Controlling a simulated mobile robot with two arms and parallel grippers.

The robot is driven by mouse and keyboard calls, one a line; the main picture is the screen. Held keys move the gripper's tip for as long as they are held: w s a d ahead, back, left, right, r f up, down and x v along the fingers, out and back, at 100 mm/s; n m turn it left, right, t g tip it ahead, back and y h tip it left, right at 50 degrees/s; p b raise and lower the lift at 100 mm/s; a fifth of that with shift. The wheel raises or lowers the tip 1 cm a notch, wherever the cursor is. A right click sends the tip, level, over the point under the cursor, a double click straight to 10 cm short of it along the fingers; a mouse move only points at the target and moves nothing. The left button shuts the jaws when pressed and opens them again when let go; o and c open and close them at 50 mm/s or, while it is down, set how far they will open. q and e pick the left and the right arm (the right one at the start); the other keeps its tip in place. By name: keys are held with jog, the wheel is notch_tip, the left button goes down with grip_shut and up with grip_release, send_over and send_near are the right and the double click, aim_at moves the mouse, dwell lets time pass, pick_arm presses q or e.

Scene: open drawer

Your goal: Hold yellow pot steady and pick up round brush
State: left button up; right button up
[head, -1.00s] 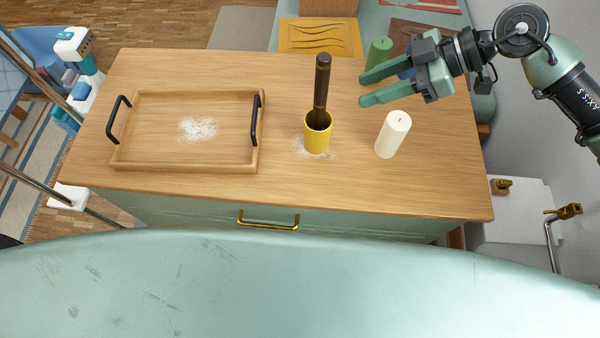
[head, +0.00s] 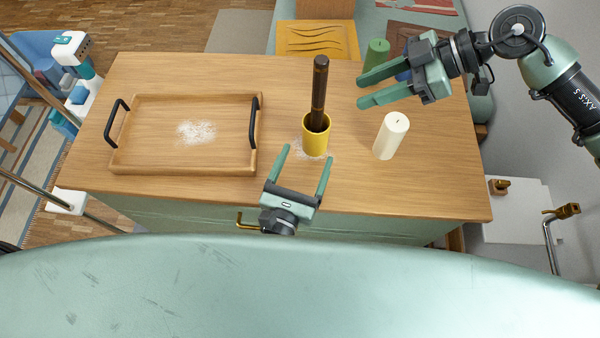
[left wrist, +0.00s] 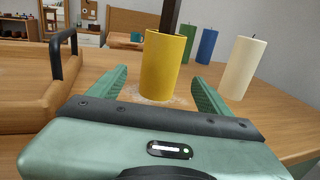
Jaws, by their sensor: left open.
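The yellow pot (head: 315,141) stands upright on the wooden cabinet top, with a ring of white powder around its base. The dark round brush (head: 319,85) stands handle up in it; its lower end is hidden inside. My left gripper (head: 308,153) is open at the near side of the pot, fingers pointing at it. In the left wrist view the pot (left wrist: 162,65) shows between and beyond the two fingers, not gripped. My right gripper (head: 360,92) is open and empty above the right rear of the top, pointing left.
A wooden tray (head: 185,170) with black handles and white powder lies on the left. A cream candle (head: 391,136) stands right of the pot. Green (head: 377,52) and blue (left wrist: 207,46) candles stand behind. A brass drawer handle (head: 243,223) is at the front.

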aim_at(316, 134)
pick_arm(q)
jog(key=x, duration=0.8)
jog(key=shift+s, duration=0.1)
jog(key=c, duration=1.5)
